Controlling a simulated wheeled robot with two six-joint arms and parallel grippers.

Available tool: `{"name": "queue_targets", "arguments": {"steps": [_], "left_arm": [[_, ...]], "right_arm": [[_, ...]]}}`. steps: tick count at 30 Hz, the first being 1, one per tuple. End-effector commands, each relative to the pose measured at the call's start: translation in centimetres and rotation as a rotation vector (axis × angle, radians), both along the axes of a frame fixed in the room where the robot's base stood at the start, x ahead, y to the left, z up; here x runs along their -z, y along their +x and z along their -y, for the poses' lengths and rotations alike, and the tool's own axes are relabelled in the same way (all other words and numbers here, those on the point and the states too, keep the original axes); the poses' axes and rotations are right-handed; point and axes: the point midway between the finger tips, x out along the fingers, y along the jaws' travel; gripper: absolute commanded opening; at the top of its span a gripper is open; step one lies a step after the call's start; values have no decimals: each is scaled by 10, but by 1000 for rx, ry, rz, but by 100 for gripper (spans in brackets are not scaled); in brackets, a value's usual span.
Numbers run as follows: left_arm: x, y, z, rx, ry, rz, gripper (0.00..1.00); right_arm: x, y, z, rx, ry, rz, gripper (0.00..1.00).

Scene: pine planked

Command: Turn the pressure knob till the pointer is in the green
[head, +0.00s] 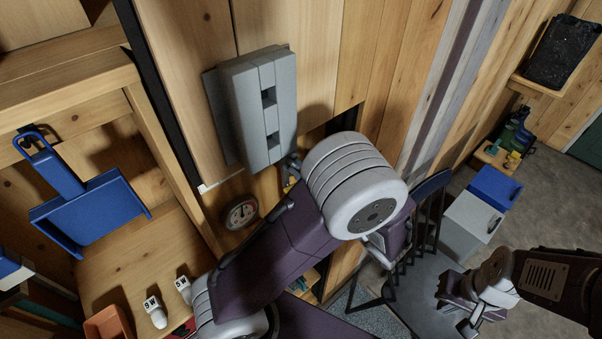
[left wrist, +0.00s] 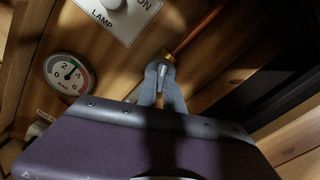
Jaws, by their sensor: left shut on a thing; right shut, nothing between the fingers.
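The pressure gauge (head: 241,213) is a round white dial with a dark rim on the wood wall. It shows larger in the left wrist view (left wrist: 68,74), with BAR on its face and a coloured arc along the edge. Its pointer seems to lean up and right; I cannot tell surely whether it is in the green. My left gripper (left wrist: 163,70) is shut on the pressure knob, by a brass fitting right of the gauge. The fingers hide most of the knob. My right gripper (head: 468,314) is shut and empty, low right, away from the wall.
A lamp switch plate (left wrist: 118,13) is above the gauge in the wrist view. A grey box (head: 257,105) juts from the wall above my left arm. A blue dustpan (head: 88,211) hangs at left. Blue and grey bins (head: 470,222) stand at right by bare floor.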

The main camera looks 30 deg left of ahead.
Motion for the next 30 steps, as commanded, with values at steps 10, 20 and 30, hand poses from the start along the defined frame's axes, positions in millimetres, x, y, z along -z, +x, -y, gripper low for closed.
{"name": "queue_targets", "arguments": {"steps": [10,20,30], "left_arm": [[0,0,0,-1,-30,70,0],[0,0,0,-1,-31,73,0],[0,0,0,-1,-30,72,33]], "right_arm": [[6,0,0,0,0,0,0],[5,0,0,0,0,0,0],[5,0,0,0,0,0,0]]}}
